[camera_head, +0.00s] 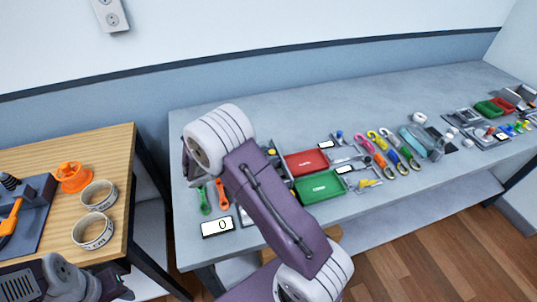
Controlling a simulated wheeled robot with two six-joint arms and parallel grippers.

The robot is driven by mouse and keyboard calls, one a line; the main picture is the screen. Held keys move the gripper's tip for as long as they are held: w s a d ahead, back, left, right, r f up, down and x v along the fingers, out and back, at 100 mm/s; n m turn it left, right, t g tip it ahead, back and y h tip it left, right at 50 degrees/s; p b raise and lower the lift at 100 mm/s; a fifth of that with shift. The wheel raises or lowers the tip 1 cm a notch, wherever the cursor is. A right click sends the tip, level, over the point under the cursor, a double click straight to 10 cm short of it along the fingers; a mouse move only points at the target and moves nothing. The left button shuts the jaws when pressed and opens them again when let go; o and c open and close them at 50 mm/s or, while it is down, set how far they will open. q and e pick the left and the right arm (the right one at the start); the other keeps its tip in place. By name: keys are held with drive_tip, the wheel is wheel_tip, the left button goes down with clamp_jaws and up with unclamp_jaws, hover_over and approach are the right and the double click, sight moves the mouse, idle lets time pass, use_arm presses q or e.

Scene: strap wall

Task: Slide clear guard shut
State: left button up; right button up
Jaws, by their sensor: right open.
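A pale teal, see-through piece (416,139) stands on the right half of the grey bench, beside a grey fixture (437,147). It looks like the clear guard, but it is too small to tell how far it is open. My right arm (275,215) rises in front of the bench, well to the left of that piece. Its gripper is mostly hidden behind the purple link; it is open and not at the guard. My left arm's end (65,280) shows at the bottom left; its jaws are too dark and cut off to read.
A white display (218,227) sits at the front left.

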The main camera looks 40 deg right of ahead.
drive_tip(key=shift+x, duration=1)
clamp_jaws()
idle(0.7)
